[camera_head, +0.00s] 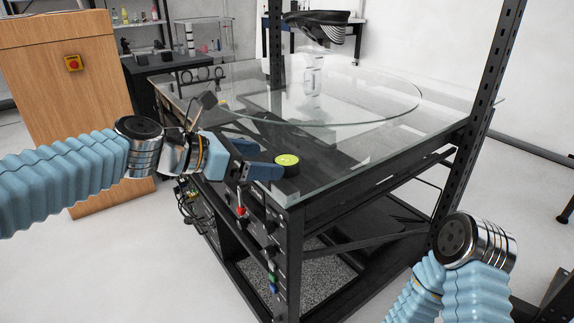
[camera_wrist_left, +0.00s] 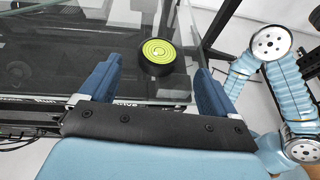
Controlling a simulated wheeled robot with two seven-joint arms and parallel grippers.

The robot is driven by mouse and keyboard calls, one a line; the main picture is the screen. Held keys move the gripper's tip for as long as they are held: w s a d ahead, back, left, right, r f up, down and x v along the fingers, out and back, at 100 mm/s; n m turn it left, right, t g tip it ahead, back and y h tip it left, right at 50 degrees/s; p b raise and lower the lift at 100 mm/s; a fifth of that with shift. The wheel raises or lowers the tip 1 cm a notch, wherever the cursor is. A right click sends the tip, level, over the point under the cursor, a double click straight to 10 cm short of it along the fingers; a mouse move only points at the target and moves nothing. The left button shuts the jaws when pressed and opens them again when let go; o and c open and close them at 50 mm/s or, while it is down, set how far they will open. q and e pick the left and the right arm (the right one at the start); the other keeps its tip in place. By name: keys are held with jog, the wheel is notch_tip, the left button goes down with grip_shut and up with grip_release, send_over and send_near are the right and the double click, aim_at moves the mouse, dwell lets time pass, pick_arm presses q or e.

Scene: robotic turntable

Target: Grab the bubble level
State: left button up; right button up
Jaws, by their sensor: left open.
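The bubble level (camera_head: 287,163) is a small round black puck with a yellow-green top. It rests on the glass tabletop near its front corner. In the left wrist view the bubble level (camera_wrist_left: 158,56) lies ahead of and between the two blue fingers, closer to the right one. My left gripper (camera_head: 262,160) is open and empty just left of it, with a fingertip close to its side. The left gripper's fingers (camera_wrist_left: 155,88) show spread wide in the wrist view. My right arm is at the lower right in the head view, and its gripper is not visible.
The glass table (camera_head: 215,90) has a round glass turntable plate (camera_head: 385,100) on it and a black metal frame (camera_head: 294,260) below. A black upright post (camera_head: 482,100) stands at the right. A wooden cabinet (camera_head: 65,110) is at the left.

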aim_at(283, 160)
pick_arm(q)
jog(key=x, duration=0.5)
jog(key=shift+w+d, duration=0.25)
jog(key=c, duration=1.2)
